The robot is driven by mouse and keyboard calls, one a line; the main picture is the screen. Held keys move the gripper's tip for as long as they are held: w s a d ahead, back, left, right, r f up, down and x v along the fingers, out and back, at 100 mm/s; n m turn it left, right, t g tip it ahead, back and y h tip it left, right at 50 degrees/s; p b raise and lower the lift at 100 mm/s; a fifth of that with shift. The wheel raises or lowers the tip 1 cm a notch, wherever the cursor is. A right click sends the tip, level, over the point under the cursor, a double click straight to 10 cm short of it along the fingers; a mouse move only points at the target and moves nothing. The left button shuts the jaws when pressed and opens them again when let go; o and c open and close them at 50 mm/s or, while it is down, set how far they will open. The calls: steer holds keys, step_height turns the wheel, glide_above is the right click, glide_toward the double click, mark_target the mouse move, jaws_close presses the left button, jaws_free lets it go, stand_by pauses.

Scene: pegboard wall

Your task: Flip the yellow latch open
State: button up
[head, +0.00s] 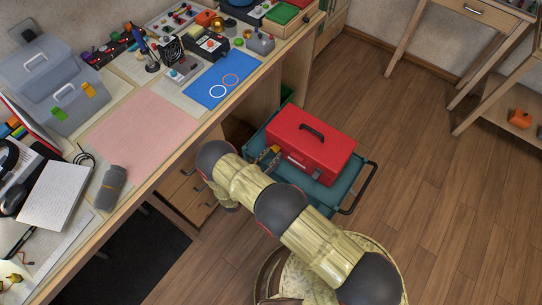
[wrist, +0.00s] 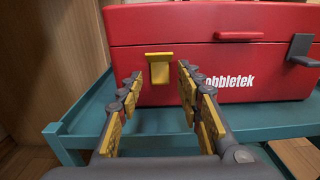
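The yellow latch (wrist: 159,68) is on the front of the red toolbox (wrist: 225,70), left of the white lettering. It hangs down against the front, just below the lid seam. My gripper (wrist: 159,72) is open and empty; the latch shows between its fingertips, apart from both as far as I can tell. In the head view my gripper (head: 268,158) is at the left end of the toolbox (head: 312,142), whose lid is down. A grey latch (wrist: 301,50) on the right of the front sticks outward.
The toolbox stands on a teal cart (head: 262,140) with a black handle (head: 360,190). The wooden desk (head: 205,128) is on the left. A clear bin (head: 50,85) there has a green clip and a yellow clip (head: 88,89).

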steer(key=shift+c, duration=1.2)
jaws_close()
steer(key=shift+w+f+t+h, duration=0.1)
steer(key=shift+f+t+h, duration=0.25)
steer(key=shift+t, duration=0.15)
steer(key=shift+w+d+f+t+h, duration=0.1)
steer(key=shift+w+f+t+h, duration=0.1)
steer(key=shift+t+h, duration=0.3)
steer(key=shift+o, duration=1.4)
jaws_free()
steer(key=shift+o, duration=0.4)
